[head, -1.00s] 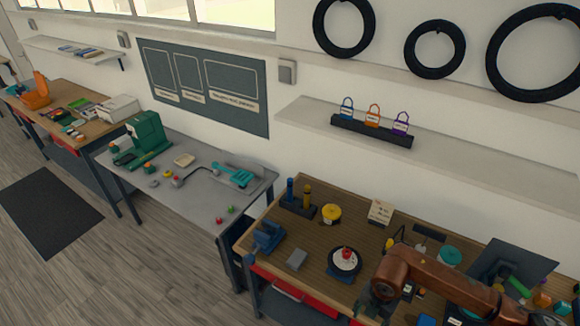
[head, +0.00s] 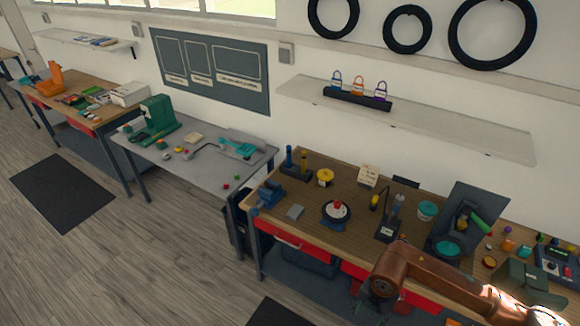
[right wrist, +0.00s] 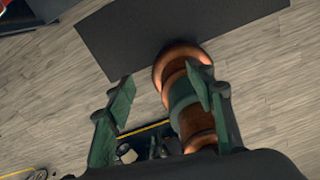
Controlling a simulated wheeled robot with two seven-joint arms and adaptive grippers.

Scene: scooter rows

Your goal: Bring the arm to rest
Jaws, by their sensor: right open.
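My right arm (head: 430,273), copper-brown, comes in from the lower right of the head view and bends at its elbow in front of the right workbench's (head: 300,212) front edge. Its lower part drops out of the picture, and its fingertips cannot be made out there. In the right wrist view my right gripper (right wrist: 162,80) has its two green fingers spread wide apart with nothing held between them. Behind the fingers lie the wooden floor (right wrist: 270,60) and a dark mat (right wrist: 165,25). My left gripper is in neither view.
The right workbench carries several parts, among them a round dark stand (head: 335,213) with a red-and-white item and an upright dark panel (head: 468,215). A grey table (head: 185,168) stands to its left. Open floor (head: 150,260) lies in front, with another dark mat (head: 62,192).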

